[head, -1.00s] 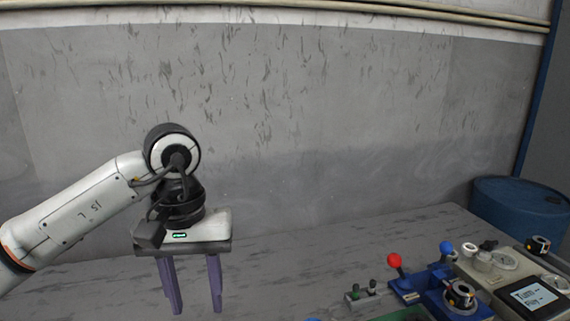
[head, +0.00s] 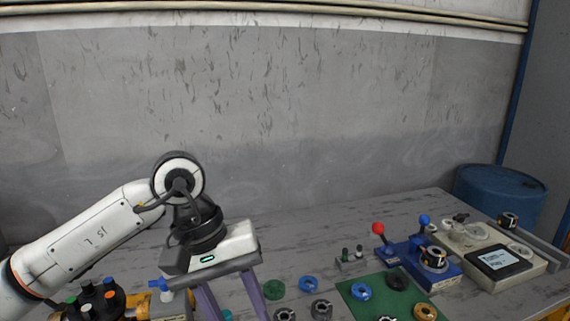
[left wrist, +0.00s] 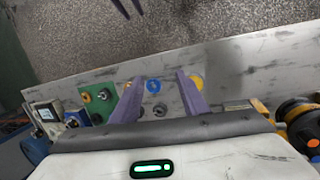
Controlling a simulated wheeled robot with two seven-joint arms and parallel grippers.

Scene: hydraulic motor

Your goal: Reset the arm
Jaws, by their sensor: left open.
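My left gripper (head: 232,300) hangs at the lower left of the head view, above the workbench, with its purple fingers pointing down. It is open and empty, and its fingers also show apart in the left wrist view (left wrist: 158,88). In that view a blue ring part (left wrist: 154,86) and a yellow part (left wrist: 196,82) lie below and beyond the fingers. The lower finger ends are near or past the bottom edge of the head view.
A green mat (head: 352,298) holds several ring parts. A blue fixture with red and blue knobs (head: 440,272) and a panel with a screen (head: 502,258) stand at the right. A blue barrel (head: 500,194) is behind. A dark turret-like part (head: 100,298) stands at lower left.

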